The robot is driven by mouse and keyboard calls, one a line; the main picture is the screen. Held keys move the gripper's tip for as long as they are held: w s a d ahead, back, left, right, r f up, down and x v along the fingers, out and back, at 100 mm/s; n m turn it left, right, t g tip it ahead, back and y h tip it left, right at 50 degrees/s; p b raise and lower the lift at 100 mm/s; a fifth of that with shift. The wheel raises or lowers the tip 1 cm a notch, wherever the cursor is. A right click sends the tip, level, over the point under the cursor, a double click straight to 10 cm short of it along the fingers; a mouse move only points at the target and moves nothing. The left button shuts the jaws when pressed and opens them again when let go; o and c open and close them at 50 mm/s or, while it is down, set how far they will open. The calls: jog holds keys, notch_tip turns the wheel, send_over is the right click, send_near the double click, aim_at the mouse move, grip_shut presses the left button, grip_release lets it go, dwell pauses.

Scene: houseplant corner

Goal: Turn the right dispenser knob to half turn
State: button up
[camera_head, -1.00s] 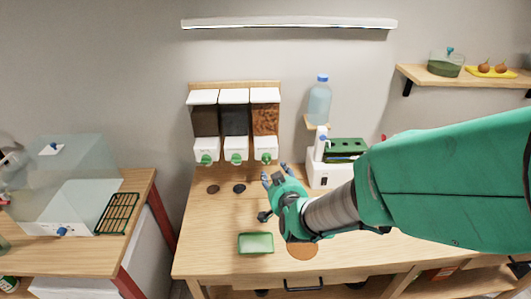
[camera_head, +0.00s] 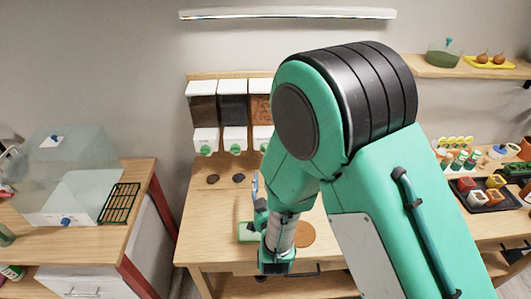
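Three dispensers hang side by side on a wooden board on the wall. The right dispenser (camera_head: 261,108) holds brown pellets, and its right part is hidden behind my arm. Its green knob (camera_head: 264,148) shows only partly at the arm's edge, so its angle cannot be read. My gripper (camera_head: 257,188) is over the table, below and in front of the right dispenser, with a grey finger pointing up. It is apart from the knob. It is seen edge-on and partly covered by my arm, so its opening is unclear.
Two dark discs (camera_head: 213,179) lie below the dispensers. A clear box (camera_head: 65,180) stands on the left table. Small pots in a black tray (camera_head: 487,206) are at right.

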aim_at(265, 152)
jog(key=shift+w, duration=0.15)
jog(key=w+b, duration=0.1)
jog(key=w, duration=1.2)
jog(key=shift+w, duration=0.3)
jog(key=shift+b, duration=0.3)
jog(key=c, duration=1.2)
